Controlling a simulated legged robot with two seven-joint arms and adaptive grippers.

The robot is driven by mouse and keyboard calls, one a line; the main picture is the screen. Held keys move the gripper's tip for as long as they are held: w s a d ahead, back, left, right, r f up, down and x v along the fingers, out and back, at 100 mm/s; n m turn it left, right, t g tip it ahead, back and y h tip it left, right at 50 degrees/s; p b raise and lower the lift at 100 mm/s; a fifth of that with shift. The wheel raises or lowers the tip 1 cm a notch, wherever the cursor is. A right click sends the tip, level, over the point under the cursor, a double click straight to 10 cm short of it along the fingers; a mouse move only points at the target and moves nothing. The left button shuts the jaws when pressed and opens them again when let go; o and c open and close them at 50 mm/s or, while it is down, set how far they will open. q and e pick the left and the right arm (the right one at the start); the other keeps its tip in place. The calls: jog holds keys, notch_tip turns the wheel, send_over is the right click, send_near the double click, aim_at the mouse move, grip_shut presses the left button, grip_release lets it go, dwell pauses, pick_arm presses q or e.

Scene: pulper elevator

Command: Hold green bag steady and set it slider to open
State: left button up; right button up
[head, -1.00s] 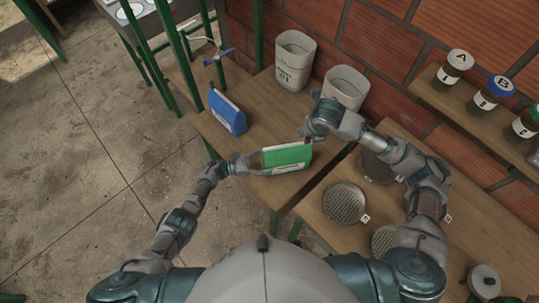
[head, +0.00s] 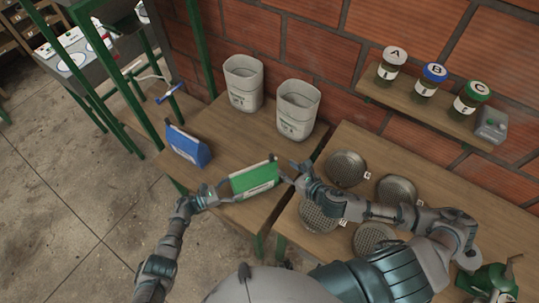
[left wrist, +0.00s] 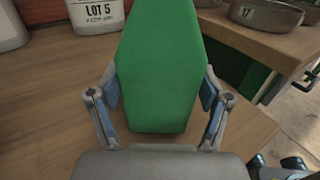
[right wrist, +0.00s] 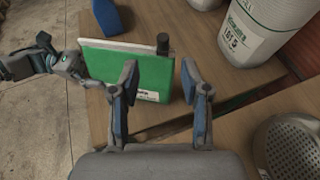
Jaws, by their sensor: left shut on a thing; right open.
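The green bag (head: 254,178) stands on the wooden table near its front edge, with a white label on its lower side. My left gripper (head: 216,193) is shut on the bag's left end; in the left wrist view its fingers (left wrist: 158,92) press both sides of the green bag (left wrist: 160,60). A dark slider (right wrist: 162,43) sits at the top corner of the bag (right wrist: 130,72), at the end nearer my right gripper. My right gripper (right wrist: 160,78) is open and empty, its fingers just short of the slider. It also shows by the bag's right end in the head view (head: 287,176).
A blue bag (head: 188,147) stands left of the green one. Two pale bins (head: 297,110) stand behind, against the brick wall. Several round metal sieves (head: 347,168) lie on the right table, under my right arm. Jars (head: 427,80) stand on a wall shelf.

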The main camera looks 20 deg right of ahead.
aim_at(270, 157)
jog(key=x, duration=1.1)
jog(key=shift+w+a, duration=0.1)
jog(key=shift+a, duration=0.2)
jog(key=shift+f, duration=0.1)
grip_shut()
